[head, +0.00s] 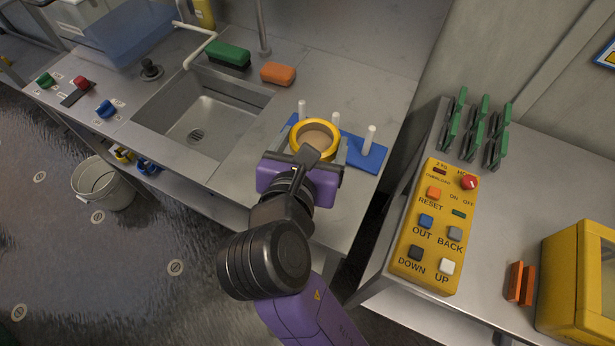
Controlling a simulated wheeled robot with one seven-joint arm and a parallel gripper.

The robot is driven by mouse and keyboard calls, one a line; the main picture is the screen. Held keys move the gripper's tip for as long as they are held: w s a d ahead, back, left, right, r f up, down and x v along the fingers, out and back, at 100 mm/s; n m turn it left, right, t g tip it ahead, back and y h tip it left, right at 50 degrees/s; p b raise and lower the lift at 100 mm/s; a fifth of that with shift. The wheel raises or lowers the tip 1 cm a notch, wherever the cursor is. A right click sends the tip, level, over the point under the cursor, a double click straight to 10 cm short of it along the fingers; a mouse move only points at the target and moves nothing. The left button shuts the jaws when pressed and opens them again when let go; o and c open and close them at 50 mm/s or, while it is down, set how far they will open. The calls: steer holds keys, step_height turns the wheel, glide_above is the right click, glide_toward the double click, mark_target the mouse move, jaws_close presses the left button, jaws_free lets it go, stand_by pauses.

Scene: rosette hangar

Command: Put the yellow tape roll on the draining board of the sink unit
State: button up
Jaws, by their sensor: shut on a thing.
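The yellow tape roll (315,123) is a thick ring with a tan inner core. My gripper (313,150) is shut on it and shows over the right part of the sink unit. Behind and below the roll is a blue base (367,157) with several white upright pegs, partly hidden by the roll and gripper. The sink unit (254,162) is grey metal, with a sunken basin (205,125) left of the roll and a flat surface to the right of the basin. I cannot tell whether the roll touches the blue base or hangs above it.
A green brush (229,55) and an orange sponge (278,73) lie behind the basin. A tap (198,50) reaches over it. A bucket (103,184) stands on the floor.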

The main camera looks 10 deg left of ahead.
step_height(320, 180, down, 18)
steer(key=shift+f+b, duration=0.2)
steer(key=shift+b, duration=0.3)
steer(key=shift+f, duration=0.1)
steer(key=o, duration=1.4)
steer(key=v, duration=1.2)
